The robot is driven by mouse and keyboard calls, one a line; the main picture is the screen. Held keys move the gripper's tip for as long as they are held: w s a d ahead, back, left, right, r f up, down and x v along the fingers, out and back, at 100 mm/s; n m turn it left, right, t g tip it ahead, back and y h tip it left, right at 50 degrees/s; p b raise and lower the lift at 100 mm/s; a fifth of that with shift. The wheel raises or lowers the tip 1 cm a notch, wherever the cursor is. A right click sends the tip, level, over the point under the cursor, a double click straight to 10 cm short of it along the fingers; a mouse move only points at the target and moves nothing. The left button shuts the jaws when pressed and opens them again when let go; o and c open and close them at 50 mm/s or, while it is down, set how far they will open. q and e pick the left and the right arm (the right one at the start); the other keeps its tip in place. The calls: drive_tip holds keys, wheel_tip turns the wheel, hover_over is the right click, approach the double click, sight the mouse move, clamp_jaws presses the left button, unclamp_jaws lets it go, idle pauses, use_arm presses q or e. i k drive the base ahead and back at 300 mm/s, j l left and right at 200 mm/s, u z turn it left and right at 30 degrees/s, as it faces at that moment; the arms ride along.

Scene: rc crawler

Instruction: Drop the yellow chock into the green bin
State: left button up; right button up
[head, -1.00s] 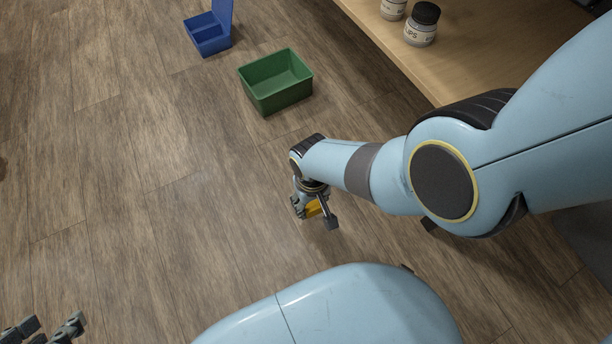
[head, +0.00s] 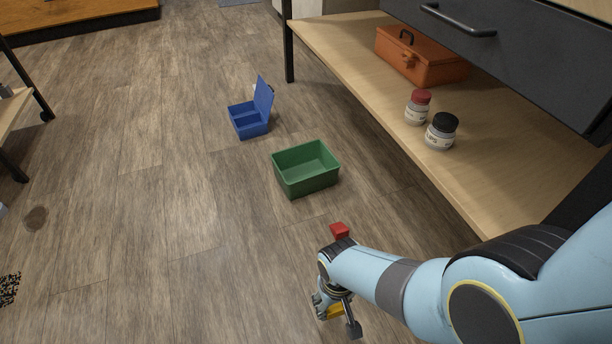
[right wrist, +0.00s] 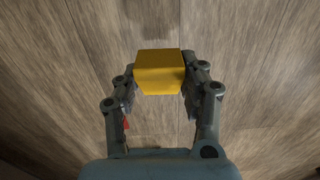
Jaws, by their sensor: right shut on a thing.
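The yellow chock (right wrist: 159,72) is between the fingers of my right gripper (right wrist: 158,85) in the right wrist view. The gripper is shut on it. In the head view my right gripper (head: 334,312) points down at the lower middle, and a bit of the yellow chock (head: 335,311) shows between its fingers. The green bin (head: 305,184) stands open on the wooden floor, farther off than the gripper and a little to the left. The part of its inside that shows is empty. My left gripper is out of view.
A red block (head: 340,230) lies on the floor between the bin and my right wrist. A blue box (head: 248,126) with its lid up stands behind the bin. A low shelf (head: 380,115) at the right holds two jars and an orange toolbox (head: 420,56). The floor at left is mostly clear.

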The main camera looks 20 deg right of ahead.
sight(305, 170)
drive_tip(key=z, duration=0.35)
drive_tip(key=i+j+z, duration=0.1)
drive_tip(key=z, duration=0.3)
drive_tip(key=i+j+z, duration=0.15)
drive_tip(key=z, duration=0.3)
drive_tip(key=j+z, duration=0.15)
drive_tip(key=z, duration=0.25)
drive_tip(key=i+j+z, duration=0.2)
drive_tip(key=j, duration=0.4)
drive_tip(key=i+j+z, duration=0.2)
drive_tip(key=j, duration=0.45)
drive_tip(key=j+z, duration=0.2)
drive_tip(key=j, duration=0.45)
drive_tip(key=i+j+z, duration=0.2)
drive_tip(key=j, duration=0.45)
drive_tip(key=k+j, duration=0.1)
drive_tip(key=j, duration=1)
